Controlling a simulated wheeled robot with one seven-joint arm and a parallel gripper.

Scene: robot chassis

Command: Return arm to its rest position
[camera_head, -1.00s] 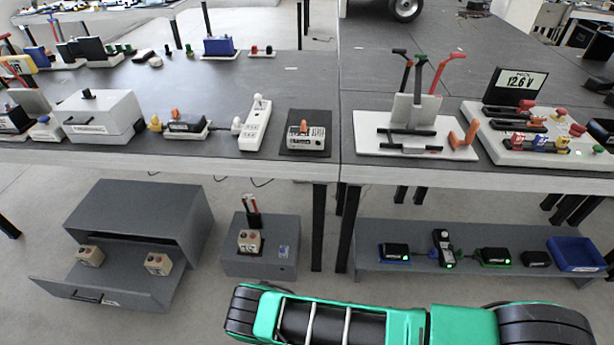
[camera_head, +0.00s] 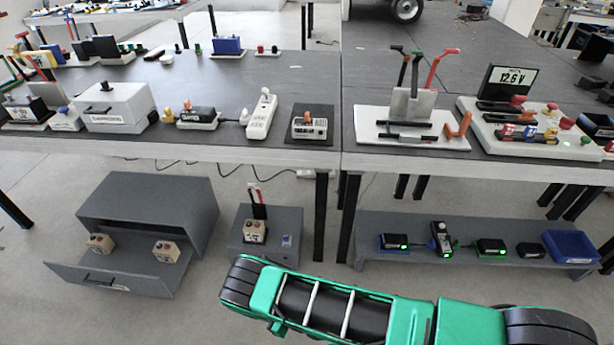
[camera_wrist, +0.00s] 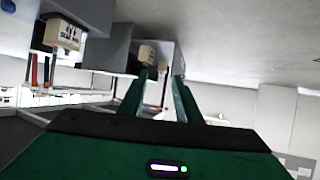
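My green and black arm (camera_head: 410,320) lies across the bottom of the head view, below and in front of the workbench. My gripper's fingers are not visible in the head view. In the wrist view my gripper (camera_wrist: 161,80) shows two green fingers standing apart, with nothing seen held between them. The wrist picture looks inverted. Beyond the fingers are a beige box (camera_wrist: 147,53) and grey cabinet surfaces.
The grey workbench (camera_head: 240,82) carries several devices, including a white holder with tools (camera_head: 365,113). Below stand an open-drawer grey cabinet (camera_head: 145,187), a smaller grey box (camera_head: 262,248) and a low shelf (camera_head: 400,218) with a blue bin (camera_head: 571,246). Open floor lies between the cabinets and my arm.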

